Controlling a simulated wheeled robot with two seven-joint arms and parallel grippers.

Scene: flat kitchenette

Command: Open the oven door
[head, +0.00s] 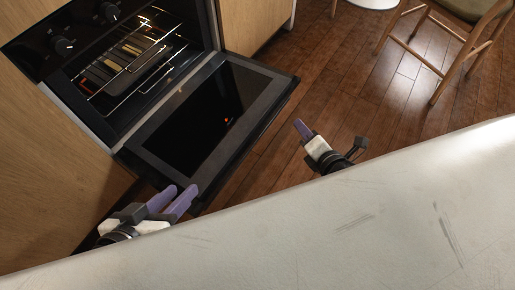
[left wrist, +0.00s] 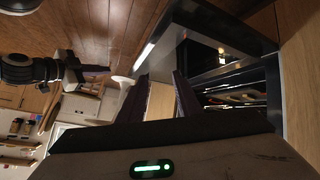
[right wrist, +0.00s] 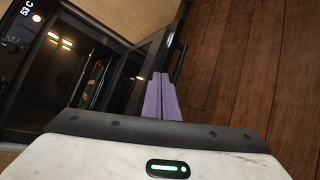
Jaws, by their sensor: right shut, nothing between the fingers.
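The oven door (head: 200,112) is swung down and lies about flat in front of the lit oven cavity (head: 130,60). The door also shows in the left wrist view (left wrist: 210,45) and the right wrist view (right wrist: 134,75). My left gripper (head: 180,197) is near the door's left front corner, with its purple fingers spread apart and nothing between them. Its fingers also show apart in the left wrist view (left wrist: 164,95). My right gripper (head: 302,128) is to the right of the door, apart from it, with its purple fingers together and empty.
Wire racks (head: 130,65) are inside the oven. A wooden chair (head: 450,50) stands at the back right. The wood floor (head: 345,90) right of the door is clear.

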